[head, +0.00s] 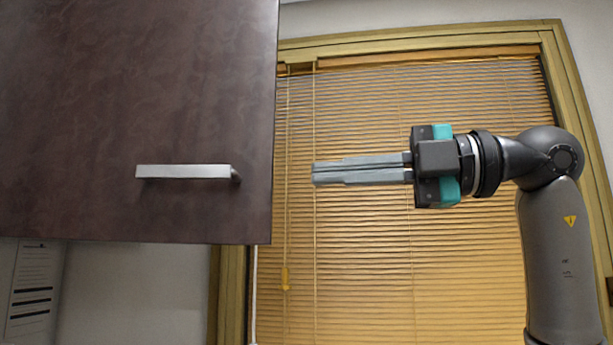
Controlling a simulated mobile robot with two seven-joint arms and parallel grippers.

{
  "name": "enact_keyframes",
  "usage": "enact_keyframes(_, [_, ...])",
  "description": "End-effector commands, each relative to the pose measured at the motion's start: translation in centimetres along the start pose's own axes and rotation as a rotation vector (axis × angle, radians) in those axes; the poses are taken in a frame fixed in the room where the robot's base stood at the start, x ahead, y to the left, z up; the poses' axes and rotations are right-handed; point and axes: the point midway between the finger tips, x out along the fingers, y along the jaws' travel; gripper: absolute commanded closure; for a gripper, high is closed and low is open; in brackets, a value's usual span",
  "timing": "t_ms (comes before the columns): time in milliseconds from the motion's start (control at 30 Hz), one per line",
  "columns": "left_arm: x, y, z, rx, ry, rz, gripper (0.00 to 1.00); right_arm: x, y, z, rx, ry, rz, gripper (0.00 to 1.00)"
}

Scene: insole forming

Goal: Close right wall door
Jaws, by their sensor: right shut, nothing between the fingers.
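A dark brown wall door (120,90) fills the upper left of the head view. A silver bar handle (185,171) is fixed near its lower right corner. My right gripper (314,173) comes in from the right and points left. Its two grey fingers lie together, shut and empty. In the picture the fingertips are to the right of the door's right edge, at about the handle's height, with a gap between. How far the door stands open cannot be told from this view. My left gripper is not in view.
A window with wooden blinds (460,270) and a yellow wooden frame (420,42) is behind my right gripper. A blind cord with a small pull (285,279) hangs near the door's edge. A printed sheet (32,292) is at the lower left.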

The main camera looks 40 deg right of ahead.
Motion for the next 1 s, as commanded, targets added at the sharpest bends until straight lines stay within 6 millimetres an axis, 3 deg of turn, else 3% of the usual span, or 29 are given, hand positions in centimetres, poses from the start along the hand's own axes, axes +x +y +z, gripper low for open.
enact_keyframes(400, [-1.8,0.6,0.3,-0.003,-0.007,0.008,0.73,8.8,0.1,-0.2,0.001,0.009,-0.003,1.0])
enact_keyframes(633, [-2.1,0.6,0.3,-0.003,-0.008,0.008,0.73,9.4,0.0,3.0,0.004,0.005,-0.001,1.0])
enact_keyframes(1000, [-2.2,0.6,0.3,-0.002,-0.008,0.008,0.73,9.6,-0.1,3.8,0.0,0.005,-0.001,1.0])
